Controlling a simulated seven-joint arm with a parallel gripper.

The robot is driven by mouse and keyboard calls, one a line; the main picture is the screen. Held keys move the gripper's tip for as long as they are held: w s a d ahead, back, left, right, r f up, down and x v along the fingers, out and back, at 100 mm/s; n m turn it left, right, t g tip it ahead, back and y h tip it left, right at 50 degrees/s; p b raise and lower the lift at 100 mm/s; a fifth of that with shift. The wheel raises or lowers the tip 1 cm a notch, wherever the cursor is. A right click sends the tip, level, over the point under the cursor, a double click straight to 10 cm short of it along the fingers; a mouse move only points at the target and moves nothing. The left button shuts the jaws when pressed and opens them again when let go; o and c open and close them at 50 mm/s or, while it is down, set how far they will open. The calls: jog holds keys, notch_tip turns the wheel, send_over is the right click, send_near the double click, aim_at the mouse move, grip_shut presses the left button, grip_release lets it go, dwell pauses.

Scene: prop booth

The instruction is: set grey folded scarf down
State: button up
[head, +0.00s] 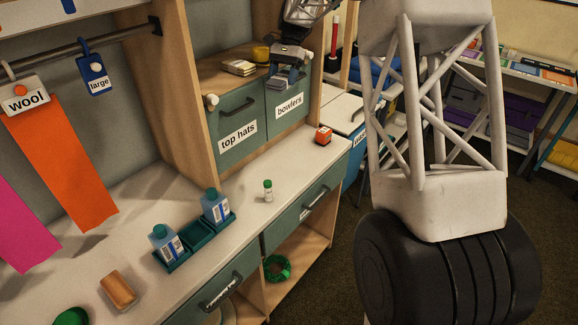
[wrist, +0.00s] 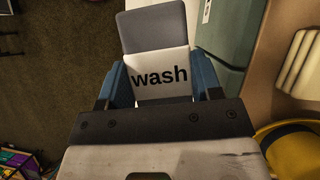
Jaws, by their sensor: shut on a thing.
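The grey folded scarf (wrist: 150,30) is between the two blue fingers of my gripper (wrist: 162,80) in the wrist view. A white face reading "wash" shows on it there, between the fingers. In the head view my gripper (head: 287,70) is at the top, in front of the wooden shelf above the "bowlers" drawer (head: 287,112). The grey scarf (head: 288,84) shows small below the fingers, overlapping the drawer's upper edge in the picture. The gripper is shut on the scarf. I cannot tell its exact gap to the shelf.
On the shelf are a cream folded stack (head: 239,68) and a yellow round thing (head: 261,53), left of my gripper. The "top hats" drawer (head: 238,125) is below. The counter holds blue bottles in a green tray (head: 198,238), a small vial (head: 268,191) and an orange cube (head: 323,134).

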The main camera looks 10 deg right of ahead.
jog(key=shift+s+d+f+n+g+h, duration=0.6)
jog(key=shift+d+f+n+h, duration=0.5)
jog(key=shift+d+f+n, duration=2.15)
jog(key=s+a+f+m+t+y, duration=0.1)
jog(key=s+f+m+t, duration=0.3)
jog(key=s+f+m, duration=0.5)
jog(key=s+a+f+m+t+y, duration=0.2)
jog(key=s+f+m+t+y, duration=0.1)
jog(key=s+f+m, duration=0.6)
jog(key=shift+f+m+t+y, duration=0.3)
jog(key=shift+f+m+t, duration=0.4)
jog(key=shift+m, duration=1.65)
jog(key=shift+r, duration=0.15)
jog(key=w, duration=0.5)
jog(key=w+a+f, duration=0.1)
jog(key=w, duration=0.9)
jog(key=shift+w+a+f, duration=0.25)
jog(key=shift+w, duration=0.15)
